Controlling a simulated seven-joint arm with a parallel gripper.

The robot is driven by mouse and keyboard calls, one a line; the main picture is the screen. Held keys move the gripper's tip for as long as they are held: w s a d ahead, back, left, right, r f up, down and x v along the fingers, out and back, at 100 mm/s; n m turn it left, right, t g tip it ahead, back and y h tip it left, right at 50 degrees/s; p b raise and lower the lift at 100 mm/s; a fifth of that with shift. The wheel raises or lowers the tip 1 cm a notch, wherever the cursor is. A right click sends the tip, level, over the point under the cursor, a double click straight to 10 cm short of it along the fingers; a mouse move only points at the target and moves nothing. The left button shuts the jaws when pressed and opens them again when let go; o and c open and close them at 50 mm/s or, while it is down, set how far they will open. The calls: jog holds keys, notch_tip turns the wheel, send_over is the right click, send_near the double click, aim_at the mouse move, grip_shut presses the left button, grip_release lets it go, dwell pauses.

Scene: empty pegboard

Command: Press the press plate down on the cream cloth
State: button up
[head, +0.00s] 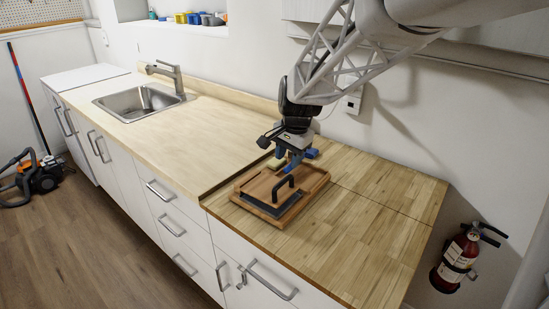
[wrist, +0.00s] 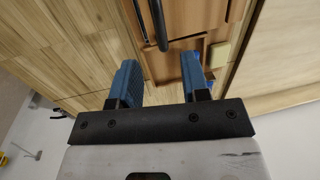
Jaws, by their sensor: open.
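The press plate (head: 262,206) is a dark flat plate with a black arched handle (head: 283,187). It sits toward the front of a wooden tray (head: 313,188) on the worktop. In the wrist view the handle (wrist: 161,22) is a dark bar at the top, between the lines of my fingers. A small cream piece, seemingly the cream cloth (head: 275,163), is at the tray's back left; it also shows in the wrist view (wrist: 218,55). My gripper (head: 297,162) has blue fingers, open and empty, over the tray's back part behind the handle. The fingers partly hide the tray.
The wooden worktop (head: 375,225) is clear right of the tray. A pale counter (head: 190,135) with a sink (head: 140,101) extends left, its edge close beside the tray. The wall with a socket (head: 353,104) stands behind. A fire extinguisher (head: 458,262) is beyond the right end.

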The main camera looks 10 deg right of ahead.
aim_at(284, 179)
jog(key=shift+f, duration=0.1)
jog(key=shift+w+a+f, duration=0.15)
jog(key=shift+f, duration=1.1)
jog(key=shift+w+a+f, duration=0.1)
jog(key=shift+a+f, duration=0.05)
jog(key=shift+f, duration=1.1)
jog(key=shift+w+a+f, duration=0.15)
jog(key=shift+f, duration=1.1)
grip_shut()
